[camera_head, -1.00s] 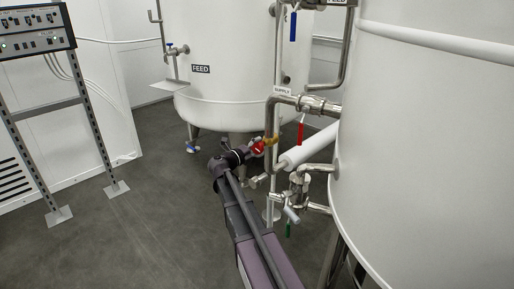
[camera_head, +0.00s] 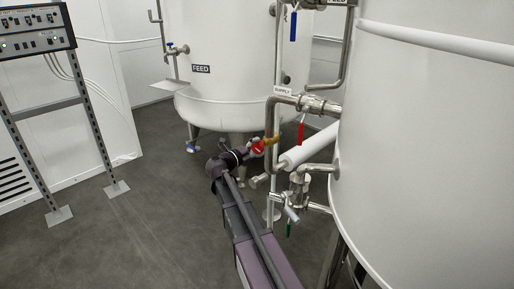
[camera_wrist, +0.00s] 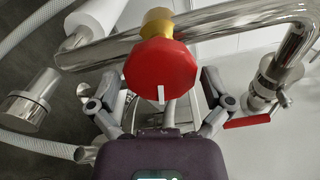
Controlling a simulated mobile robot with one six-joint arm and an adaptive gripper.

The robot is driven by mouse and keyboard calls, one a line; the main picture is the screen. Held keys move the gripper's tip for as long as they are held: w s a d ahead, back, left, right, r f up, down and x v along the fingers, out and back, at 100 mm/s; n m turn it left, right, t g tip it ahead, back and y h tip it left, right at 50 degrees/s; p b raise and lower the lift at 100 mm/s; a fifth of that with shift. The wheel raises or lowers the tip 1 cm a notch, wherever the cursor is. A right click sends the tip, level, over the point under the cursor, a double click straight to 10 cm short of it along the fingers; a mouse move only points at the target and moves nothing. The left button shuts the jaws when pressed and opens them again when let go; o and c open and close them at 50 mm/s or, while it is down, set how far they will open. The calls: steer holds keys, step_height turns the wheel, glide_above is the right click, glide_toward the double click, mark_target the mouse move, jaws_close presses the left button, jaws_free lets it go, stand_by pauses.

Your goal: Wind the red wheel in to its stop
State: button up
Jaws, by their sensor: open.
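The red wheel (camera_wrist: 160,68) is an eight-sided red knob with a white mark at its lower edge, on a brass valve body (camera_wrist: 157,20) on a steel pipe. In the head view the red wheel (camera_head: 258,147) is small, beside the brass fitting (camera_head: 271,140) at the end of my arm. My gripper (camera_wrist: 160,95) is open, one finger at the left and one at the right of the wheel's lower part. Gaps show between the fingers and the wheel; the wheel hides part of the space behind it. In the head view the fingers are too small to make out.
Steel pipes (camera_wrist: 230,22) run behind and above the wheel. A red lever (camera_wrist: 247,121) sits on a valve close to the right finger. A white pipe (camera_head: 308,147) and the large tank (camera_head: 425,130) stand right of the arm.

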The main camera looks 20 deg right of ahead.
steer(key=v, duration=1.1)
stand_by(0.5)
steer(key=s+f+m+g+y+p, duration=0.35)
steer(key=s+f+m+y, duration=0.5)
steer(key=m, duration=0.85)
steer(key=s+a+f+m+g+y+p, duration=0.35)
steer(key=s+a+m+y, duration=0.7)
steer(key=m, duration=0.95)
step_height(320, 180, up, 38)
steer(key=s+h+p, duration=0.2)
steer(key=p, duration=3.5)
steer(key=shift+s+a+t, duration=0.3)
steer(key=shift+a+t, duration=0.1)
steer(key=shift+a, duration=0.1)
steer(key=shift+f, duration=0.1)
